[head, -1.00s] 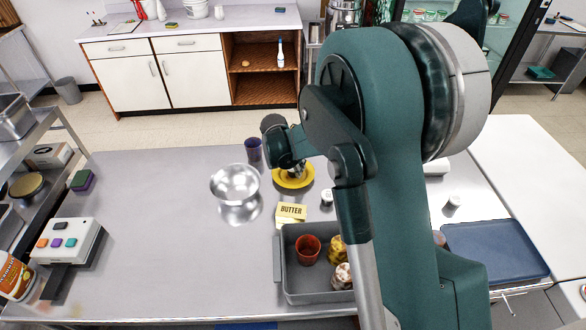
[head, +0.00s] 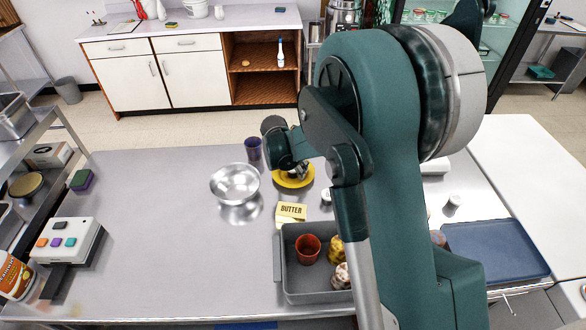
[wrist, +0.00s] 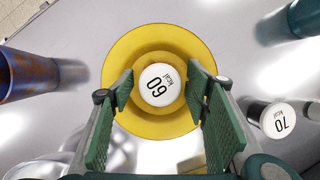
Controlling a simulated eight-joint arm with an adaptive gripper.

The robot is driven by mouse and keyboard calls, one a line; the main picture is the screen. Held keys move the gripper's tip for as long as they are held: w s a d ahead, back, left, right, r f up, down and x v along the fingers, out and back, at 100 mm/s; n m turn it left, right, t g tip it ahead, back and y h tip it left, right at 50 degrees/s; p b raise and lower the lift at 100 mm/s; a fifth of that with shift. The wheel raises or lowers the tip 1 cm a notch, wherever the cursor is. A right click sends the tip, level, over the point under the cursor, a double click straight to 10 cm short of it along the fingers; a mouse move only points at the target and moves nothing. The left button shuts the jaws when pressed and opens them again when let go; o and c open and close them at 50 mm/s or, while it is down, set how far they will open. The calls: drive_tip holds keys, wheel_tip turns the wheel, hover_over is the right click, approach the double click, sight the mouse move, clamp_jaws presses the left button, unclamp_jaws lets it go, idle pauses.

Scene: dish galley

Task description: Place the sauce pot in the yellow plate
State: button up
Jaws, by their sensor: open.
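The yellow plate (wrist: 197,52) lies on the grey table; it also shows in the head view (head: 297,183), partly behind my arm. A small sauce pot with a white top marked "60 kcal" (wrist: 160,85) is over the middle of the plate in the wrist view and looks to stand in it. My gripper (wrist: 160,88) is open above the plate. Its green fingers are on either side of the pot, with a gap on each side. In the head view my gripper hides the pot.
Another pot marked "70 kcal" (wrist: 279,121) stands right of the plate. A blue cup (head: 253,149) and a metal bowl (head: 234,184) are to the left.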

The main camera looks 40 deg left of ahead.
drive_tip(key=shift+r, duration=0.2)
drive_tip(key=v, duration=1.2)
drive_tip(key=shift+d, duration=0.1)
idle(0.9)
drive_tip(key=w+d+r+m, duration=0.4)
drive_tip(key=d+r, duration=0.1)
drive_tip(key=d, duration=0.4)
drive_tip(key=w+d+r+m, duration=0.3)
drive_tip(key=d+r, duration=0.2)
drive_tip(key=d, duration=0.4)
drive_tip(key=w+d+r+m, duration=0.1)
drive_tip(key=d+r+m, duration=0.35)
drive_tip(key=d, duration=0.75)
drive_tip(key=d+r+m, duration=0.4)
drive_tip(key=d+m, duration=0.1)
drive_tip(key=d, duration=0.7)
drive_tip(key=s+d+m+t, duration=0.1)
drive_tip(key=s+d+m, duration=0.5)
drive_tip(key=d, duration=0.5)
drive_tip(key=s+d+m+t, duration=0.1)
drive_tip(key=s+d+m, duration=0.6)
drive_tip(key=d, duration=0.5)
drive_tip(key=s+d+m, duration=0.7)
drive_tip(key=d+m, duration=0.1)
drive_tip(key=d, duration=0.3)
drive_tip(key=shift+s+d+f+m+t+h, duration=0.15)
drive_tip(key=shift+d+f+m+t+h, duration=0.05)
drive_tip(key=shift+d+m+t+h, duration=0.2)
